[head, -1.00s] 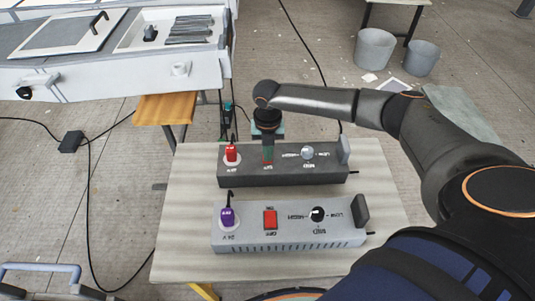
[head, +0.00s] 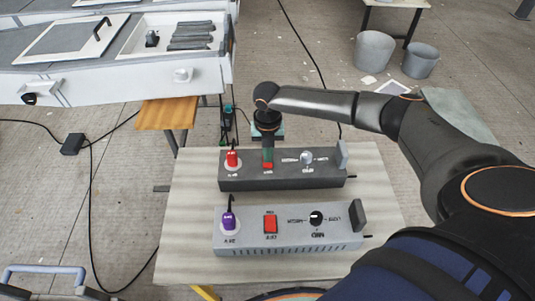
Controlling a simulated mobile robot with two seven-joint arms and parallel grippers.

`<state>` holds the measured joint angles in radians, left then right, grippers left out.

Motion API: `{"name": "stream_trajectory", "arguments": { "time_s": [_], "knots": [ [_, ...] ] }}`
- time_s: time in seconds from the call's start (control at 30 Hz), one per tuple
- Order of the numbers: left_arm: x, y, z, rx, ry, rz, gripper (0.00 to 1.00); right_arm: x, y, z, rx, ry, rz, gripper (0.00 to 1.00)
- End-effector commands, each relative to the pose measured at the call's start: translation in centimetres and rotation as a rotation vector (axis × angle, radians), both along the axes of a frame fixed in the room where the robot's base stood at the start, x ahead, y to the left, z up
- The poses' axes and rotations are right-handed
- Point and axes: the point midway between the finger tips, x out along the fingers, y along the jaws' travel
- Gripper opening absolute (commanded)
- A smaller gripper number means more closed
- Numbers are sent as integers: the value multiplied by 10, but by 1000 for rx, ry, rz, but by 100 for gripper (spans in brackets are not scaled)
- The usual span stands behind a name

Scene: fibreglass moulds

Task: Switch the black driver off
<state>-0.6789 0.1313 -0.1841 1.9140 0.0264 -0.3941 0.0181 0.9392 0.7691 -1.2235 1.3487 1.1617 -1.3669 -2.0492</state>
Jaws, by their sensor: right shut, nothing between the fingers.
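The black driver (head: 283,180) is the dark box at the back of the small table. It has a red plug (head: 232,159) at its left, a silver knob (head: 306,158) at its right, and a red switch (head: 268,166) between them. My right gripper (head: 268,160) points down with its shut, empty fingertips at the red switch. Its tips partly cover the switch, so I cannot tell whether they touch it or which way it is set. My left gripper is not in view.
A grey driver (head: 288,243) with a purple plug (head: 228,217), red switch (head: 270,223) and black knob (head: 316,218) sits in front on the table (head: 187,250). A white mould bench (head: 120,78) stands back left. Two grey buckets (head: 374,52) stand back right.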

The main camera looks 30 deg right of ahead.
Motion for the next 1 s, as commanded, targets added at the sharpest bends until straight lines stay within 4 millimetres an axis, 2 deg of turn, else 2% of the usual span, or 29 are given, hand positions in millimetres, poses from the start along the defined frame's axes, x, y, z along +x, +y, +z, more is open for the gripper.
{"name": "stream_trajectory", "arguments": {
  "time_s": [0.03,0.23,0.5,1.0],
  "knots": [
    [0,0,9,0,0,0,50,0,0,8,1,1,0,0],
    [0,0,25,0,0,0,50,0,0,23,1,1,0,0],
    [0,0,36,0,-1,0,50,0,0,42,1,1,0,0],
    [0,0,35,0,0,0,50,0,0,44,0,0,-1,0]
  ]
}}
